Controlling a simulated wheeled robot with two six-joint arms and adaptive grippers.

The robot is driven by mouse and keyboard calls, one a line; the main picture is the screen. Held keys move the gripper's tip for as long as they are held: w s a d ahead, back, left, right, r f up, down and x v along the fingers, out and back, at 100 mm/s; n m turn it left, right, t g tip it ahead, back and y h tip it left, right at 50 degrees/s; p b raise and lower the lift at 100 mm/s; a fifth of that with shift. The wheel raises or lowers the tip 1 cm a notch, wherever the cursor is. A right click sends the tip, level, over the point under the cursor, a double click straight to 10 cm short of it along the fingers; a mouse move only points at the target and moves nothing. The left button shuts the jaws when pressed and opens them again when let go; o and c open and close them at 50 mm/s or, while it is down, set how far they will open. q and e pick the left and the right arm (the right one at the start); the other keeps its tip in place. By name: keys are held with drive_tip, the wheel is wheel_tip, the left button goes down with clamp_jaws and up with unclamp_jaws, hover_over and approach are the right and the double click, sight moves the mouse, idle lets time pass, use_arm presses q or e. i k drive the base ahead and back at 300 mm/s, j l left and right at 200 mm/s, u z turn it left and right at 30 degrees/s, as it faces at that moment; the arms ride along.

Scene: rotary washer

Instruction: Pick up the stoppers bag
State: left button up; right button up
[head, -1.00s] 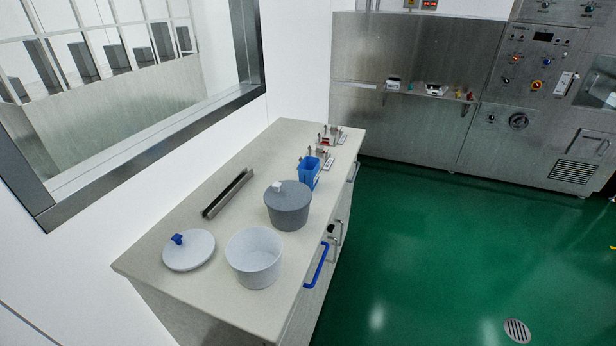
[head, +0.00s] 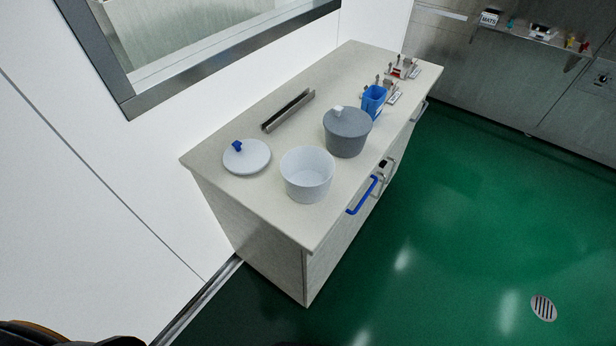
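I see no bag that I can make out as the stoppers bag in the head view. The counter (head: 225,180) holds an open white pot (head: 307,188), which looks empty. A white round lid with a blue knob (head: 247,160) lies flat to its left. A grey pot with its lid on (head: 347,140) stands behind the white pot to the right. A blue container (head: 373,103) stands behind the grey pot; its contents cannot be told. Neither of my grippers shows; only a dark curved shape is at the bottom left corner.
A narrow metal channel (head: 288,112) lies near the wall side of the counter. Small metal devices (head: 402,70) stand at its far end. A blue handle (head: 363,196) sticks out from the cabinet front. Green floor (head: 470,240) right of the cabinet is clear. A shelf (head: 535,38) holds small items.

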sight(372, 105)
drive_tip(key=l+u, duration=0.2)
drive_tip(key=u, duration=0.45)
drive_tip(key=l+u, duration=0.35)
drive_tip(key=l, duration=1)
drive_tip(key=l+u, duration=0.3)
drive_tip(key=l, duration=1.1)
drive_tip(key=k, duration=0.05)
